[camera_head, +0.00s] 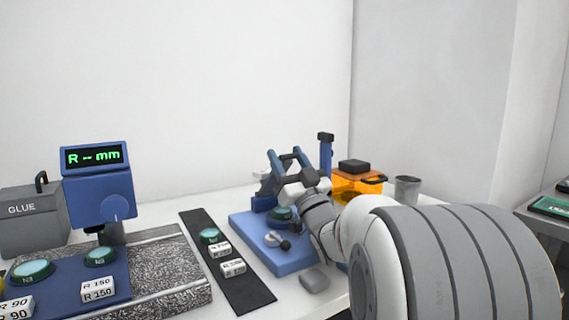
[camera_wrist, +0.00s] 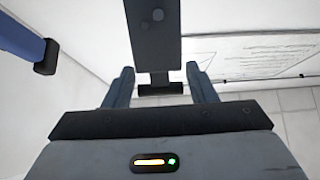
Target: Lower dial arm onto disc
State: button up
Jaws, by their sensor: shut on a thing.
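My gripper (camera_head: 286,157) is over the blue interferometer base (camera_head: 298,262), its two blue fingers pointing up and left. In the wrist view the fingers (camera_wrist: 160,83) stand either side of a small dark crosspiece at the end of a dark grey bar, which looks like the dial arm (camera_wrist: 153,35). My gripper is shut on that crosspiece. A green-topped disc (camera_head: 281,213) sits on the blue base below my gripper, partly hidden by it. The dial arm is mostly hidden in the head view, so its gap to the disc cannot be told.
A blue post (camera_head: 325,160) with a dark cap stands behind my gripper. A small lever with a black knob (camera_head: 285,245) is at the base's front. An orange box (camera_head: 357,187) and a grey cup (camera_head: 407,189) stand right. A dark strip (camera_head: 205,225) with another disc lies left.

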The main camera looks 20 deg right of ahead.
jog(key=o, duration=1.3)
jog(key=shift+c, duration=0.2)
notch_tip(320, 180, up, 10)
jog(key=p, duration=0.2)
jog(key=shift+p, duration=0.4)
